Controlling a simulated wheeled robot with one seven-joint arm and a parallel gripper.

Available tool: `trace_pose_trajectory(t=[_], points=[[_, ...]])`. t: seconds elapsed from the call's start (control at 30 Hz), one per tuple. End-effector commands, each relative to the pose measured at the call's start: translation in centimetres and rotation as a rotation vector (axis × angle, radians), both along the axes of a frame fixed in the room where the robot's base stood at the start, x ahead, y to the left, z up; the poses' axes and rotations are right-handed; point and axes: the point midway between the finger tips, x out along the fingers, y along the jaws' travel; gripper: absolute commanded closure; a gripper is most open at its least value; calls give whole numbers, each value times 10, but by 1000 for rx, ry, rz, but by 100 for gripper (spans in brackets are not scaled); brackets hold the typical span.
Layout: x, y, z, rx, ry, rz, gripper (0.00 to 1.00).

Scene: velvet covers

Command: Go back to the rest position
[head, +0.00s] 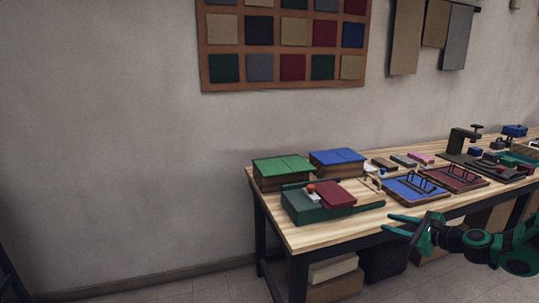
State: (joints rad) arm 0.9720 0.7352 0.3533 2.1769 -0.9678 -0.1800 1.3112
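My gripper (388,223) is at the lower right, beside the front edge of the wooden workbench (318,236). Its two green fingers point left and stand apart, with nothing visible between them. My arm (475,240) reaches in from the right edge of the picture. A dark green box (300,212) with a dark red cover (335,194) stands on the bench to the left of the gripper. A small orange-red knob (311,188) on a white piece sits on that box. The gripper looks apart from these things.
Behind stand a green-topped box (283,167) and a blue-topped box (337,157). A blue panel (415,187) and a dark red panel (455,178), both with handles, lie to the right. A dark press (462,143) stands farther back. The floor to the left is clear.

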Motion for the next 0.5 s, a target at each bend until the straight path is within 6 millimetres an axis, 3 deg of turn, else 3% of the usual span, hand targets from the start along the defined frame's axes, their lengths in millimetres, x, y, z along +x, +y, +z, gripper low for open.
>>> trace_pose_trajectory(t=[0.23, 0.5], points=[[-49, 33, -11, -409, 79, 254, 71], [-126, 33, -7, -823, 184, 544, 71]])
